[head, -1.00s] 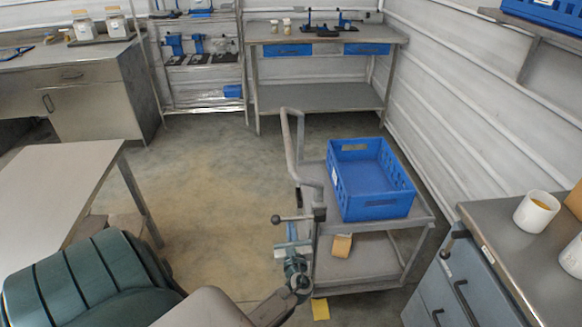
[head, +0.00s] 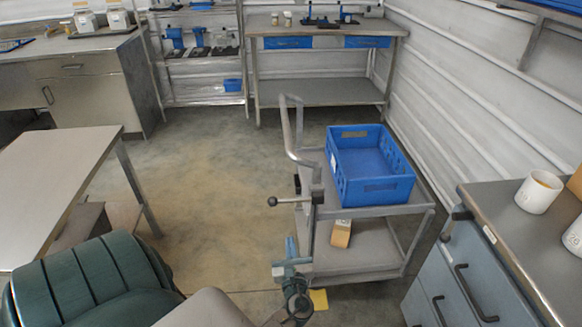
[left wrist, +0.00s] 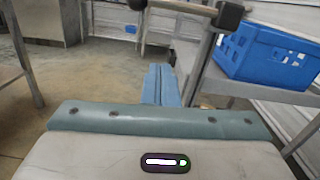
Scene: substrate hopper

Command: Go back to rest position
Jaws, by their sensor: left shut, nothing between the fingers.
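My left gripper (head: 291,245) is low in the middle of the head view, in front of the trolley. Its blue-grey fingers also show in the left wrist view (left wrist: 161,85), pressed together with nothing between them. The grey trolley (head: 405,210) stands just beyond it, with a raised tube handle at its left. A lever with a dark knob (head: 272,201) shows at the trolley's near left corner, close above the fingers in the picture. I cannot tell whether they touch. My right gripper is out of view.
An empty-looking blue crate (head: 375,190) sits on the trolley's top shelf, and a tan block (head: 341,233) on its lower shelf. A pale table (head: 60,175) is at left. A drawer cabinet (head: 465,285) with white cups is at right. Open floor lies left of the trolley.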

